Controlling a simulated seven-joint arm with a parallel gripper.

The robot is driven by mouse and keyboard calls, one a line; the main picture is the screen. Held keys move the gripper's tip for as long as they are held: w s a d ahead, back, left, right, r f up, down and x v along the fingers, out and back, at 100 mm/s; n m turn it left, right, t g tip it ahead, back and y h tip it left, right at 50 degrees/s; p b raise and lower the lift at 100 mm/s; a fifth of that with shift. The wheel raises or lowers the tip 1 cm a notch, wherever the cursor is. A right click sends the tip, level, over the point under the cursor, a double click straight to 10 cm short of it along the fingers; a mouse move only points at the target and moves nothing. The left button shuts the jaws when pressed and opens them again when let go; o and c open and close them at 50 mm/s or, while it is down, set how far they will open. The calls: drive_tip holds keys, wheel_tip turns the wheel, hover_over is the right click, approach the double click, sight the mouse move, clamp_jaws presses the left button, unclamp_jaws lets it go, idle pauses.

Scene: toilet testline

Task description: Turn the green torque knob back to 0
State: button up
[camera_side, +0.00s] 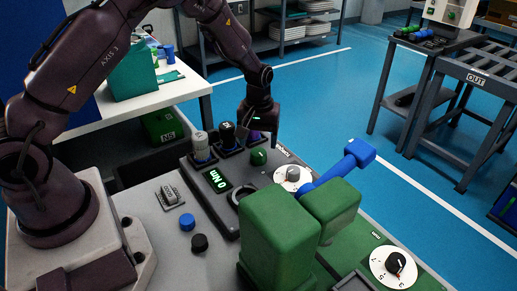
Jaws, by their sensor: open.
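The green knob (259,157) sits on the dark control panel (225,205), beside a small display (217,181) that appears to read "0 Nm". My gripper (262,135) points down just above and behind the green knob, at the panel's far edge. Its jaws are open, and it looks apart from the knob. A purple part (254,135) shows behind the fingers, partly hidden. I cannot make out any pointer mark on the green knob.
A white dial (292,179), a blue handled tool (340,166) and large green blocks (278,240) crowd the right. Another dial (396,268) is at the front right. Blue and black buttons (187,222) are on the left.

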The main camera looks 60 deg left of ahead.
sight(259, 152)
wheel_tip(259, 152, up, 9)
drive_tip(key=shift+f, duration=0.15)
idle(0.4)
drive_tip(key=s+d+r+m+t, duration=0.2)
drive_tip(key=s+r, duration=0.6)
drive_tip(key=s, duration=0.4)
drive_tip(key=s+d+r+m+t, duration=0.3)
drive_tip(key=s+r+m, duration=0.4)
drive_tip(key=s, duration=0.5)
wheel_tip(259, 152, up, 3)
drive_tip(key=shift+s+d+f+t, duration=0.2)
drive_tip(key=shift+d+t, duration=0.1)
drive_tip(key=shift+d, duration=0.45)
